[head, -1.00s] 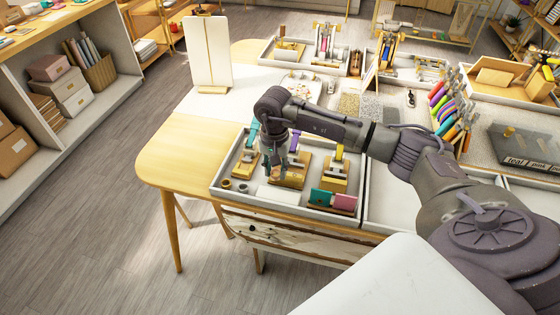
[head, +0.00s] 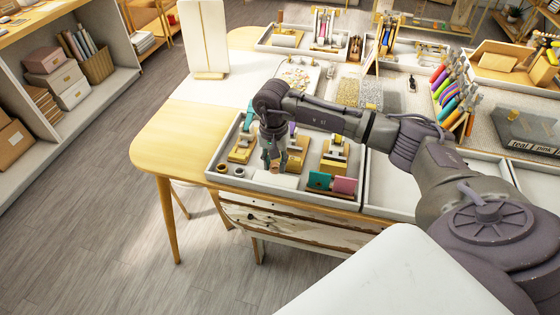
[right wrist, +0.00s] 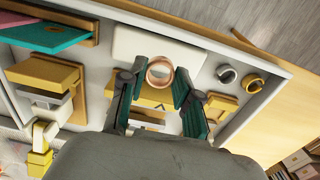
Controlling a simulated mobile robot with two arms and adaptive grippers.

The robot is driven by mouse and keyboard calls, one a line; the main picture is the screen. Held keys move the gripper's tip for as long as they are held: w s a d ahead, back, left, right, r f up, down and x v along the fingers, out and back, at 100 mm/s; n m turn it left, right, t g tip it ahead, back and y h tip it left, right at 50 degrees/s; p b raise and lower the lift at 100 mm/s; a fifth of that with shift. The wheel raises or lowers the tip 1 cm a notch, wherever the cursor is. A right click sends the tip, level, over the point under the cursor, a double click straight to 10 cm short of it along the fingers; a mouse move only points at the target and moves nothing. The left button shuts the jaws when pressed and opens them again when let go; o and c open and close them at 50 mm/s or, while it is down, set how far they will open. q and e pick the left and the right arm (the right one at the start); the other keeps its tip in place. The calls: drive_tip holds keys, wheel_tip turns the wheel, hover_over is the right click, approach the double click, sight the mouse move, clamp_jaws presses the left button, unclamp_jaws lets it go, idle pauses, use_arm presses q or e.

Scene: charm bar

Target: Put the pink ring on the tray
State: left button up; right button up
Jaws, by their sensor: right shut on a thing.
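The pink ring (right wrist: 159,72) is copper-pink and sits between the tips of my right gripper (right wrist: 157,80) in the right wrist view, which is shut on it. In the head view my right gripper (head: 272,163) hangs over the front left of a white-walled tray (head: 230,183), with the ring (head: 274,167) low at its tips. A flat white slab (right wrist: 160,45) lies just beyond the ring in the wrist view; whether the ring touches it I cannot tell. My left gripper is not in view.
A grey ring (right wrist: 227,75) and a gold ring (right wrist: 252,83) lie beside the slab. Wooden stands (head: 334,157) and teal and pink cards (head: 320,181) crowd the same tray. Pliers (head: 450,95) stand in a rack to the right.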

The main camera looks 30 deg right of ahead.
drive_tip(key=shift+w+f, duration=0.35)
drive_tip(key=shift+f, duration=0.2)
drive_tip(key=shift+w, duration=0.15)
drive_tip(key=shift+a, duration=0.1)
drive_tip(key=shift+s+d+r, duration=0.1)
drive_tip(key=shift+s+d, duration=0.25)
drive_tip(key=shift+s, duration=0.3)
drive_tip(key=shift+s+a, duration=0.1)
drive_tip(key=shift+s, duration=0.25)
drive_tip(key=shift+s+a+b, duration=0.2)
drive_tip(key=shift+b, duration=0.1)
drive_tip(key=shift+w+d+f, duration=0.15)
drive_tip(key=shift+w+f, duration=0.05)
drive_tip(key=shift+w, duration=0.3)
drive_tip(key=shift+s+f+b, duration=0.1)
drive_tip(key=shift+s+b, duration=0.1)
drive_tip(key=shift+b, duration=0.15)
use_arm(q)
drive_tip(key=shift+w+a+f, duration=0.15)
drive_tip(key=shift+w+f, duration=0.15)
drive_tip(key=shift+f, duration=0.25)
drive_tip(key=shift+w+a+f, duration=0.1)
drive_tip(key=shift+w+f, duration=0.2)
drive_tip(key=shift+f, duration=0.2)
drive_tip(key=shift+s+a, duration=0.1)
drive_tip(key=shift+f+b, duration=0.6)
drive_tip(key=shift+b, duration=0.05)
use_arm(e)
drive_tip(key=shift+w+f, duration=0.3)
drive_tip(key=shift+w, duration=0.05)
